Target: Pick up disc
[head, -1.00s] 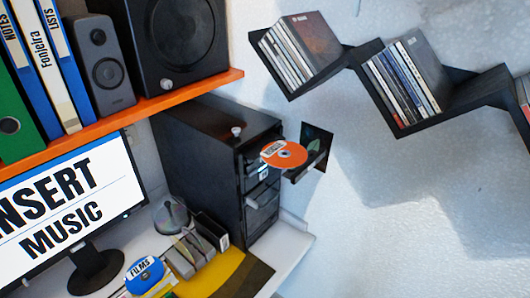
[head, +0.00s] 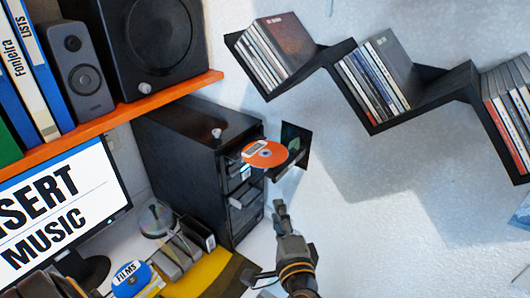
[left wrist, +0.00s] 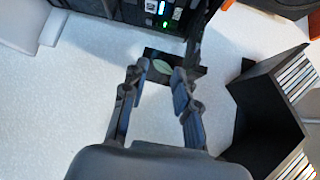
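An orange disc (head: 265,153) with a white label sticks out from the front of a black tower (head: 195,150) in the head view. I cannot make it out in the left wrist view. My left gripper (head: 280,210) is below and slightly right of the disc, apart from it. A blue disc (head: 131,279) labelled FILMS lies at the lower left of the head view. My right gripper is not in view.
Black zigzag shelves (head: 430,90) with several cases hang at the upper right. An orange shelf (head: 110,118) holds speakers and binders. A monitor (head: 65,210) stands at left.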

